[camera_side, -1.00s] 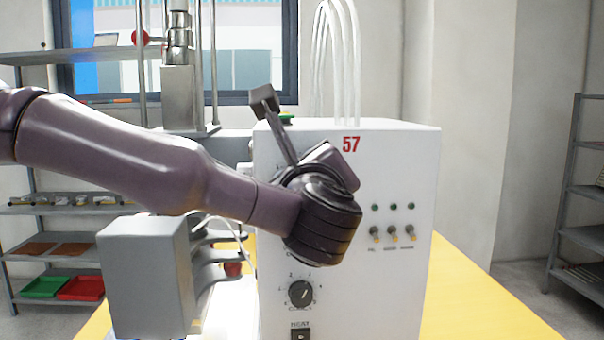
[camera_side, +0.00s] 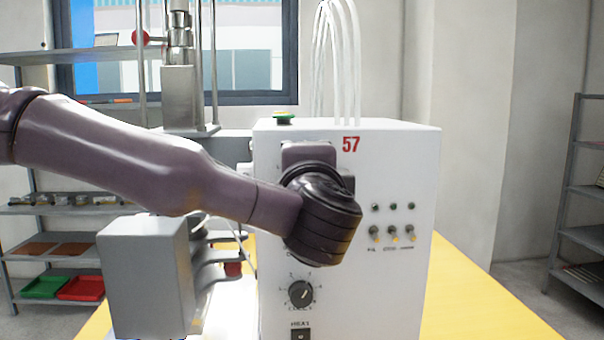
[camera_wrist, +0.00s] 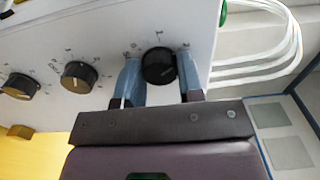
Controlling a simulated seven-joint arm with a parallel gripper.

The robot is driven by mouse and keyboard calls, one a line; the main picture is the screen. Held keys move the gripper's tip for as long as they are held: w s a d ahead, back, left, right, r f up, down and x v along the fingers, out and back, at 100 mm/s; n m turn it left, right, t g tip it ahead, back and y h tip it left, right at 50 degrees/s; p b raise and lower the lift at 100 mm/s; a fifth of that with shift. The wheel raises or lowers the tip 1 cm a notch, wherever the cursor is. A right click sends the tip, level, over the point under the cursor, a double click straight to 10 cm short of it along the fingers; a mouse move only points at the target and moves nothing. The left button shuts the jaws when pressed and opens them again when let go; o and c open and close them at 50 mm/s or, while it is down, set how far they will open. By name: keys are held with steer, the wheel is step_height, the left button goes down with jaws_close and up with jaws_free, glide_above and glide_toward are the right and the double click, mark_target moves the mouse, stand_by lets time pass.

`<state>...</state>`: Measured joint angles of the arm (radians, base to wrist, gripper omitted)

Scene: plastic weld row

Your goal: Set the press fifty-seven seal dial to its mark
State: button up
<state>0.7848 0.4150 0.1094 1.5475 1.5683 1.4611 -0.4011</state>
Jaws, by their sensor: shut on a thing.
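The white press box numbered 57 (camera_side: 400,150) stands on the yellow table. In the wrist view, my gripper (camera_wrist: 158,58) is shut on a round black dial (camera_wrist: 158,68), with one blue finger on each side. This is the dial nearest the box's top, beside the green button. Its printed label is too small to read, so I cannot confirm it is the seal dial. Its pointer and mark are not clear. In the side view, my wrist (camera_side: 322,215) hides this dial and the fingertips.
A middle dial (camera_wrist: 78,77) and a lowest dial (camera_side: 301,293) share the panel, with a switch (camera_side: 300,335) below. Small toggles (camera_side: 392,233) and lamps are to the right. A green button (camera_side: 283,118) and white hoses (camera_side: 338,60) are on top. A grey block (camera_side: 150,280) stands left.

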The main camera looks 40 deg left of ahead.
steer(key=shift+d+n, duration=0.1)
steer(key=shift+n, duration=9.9)
steer(key=o, duration=0.9)
steer(key=v, duration=1.3)
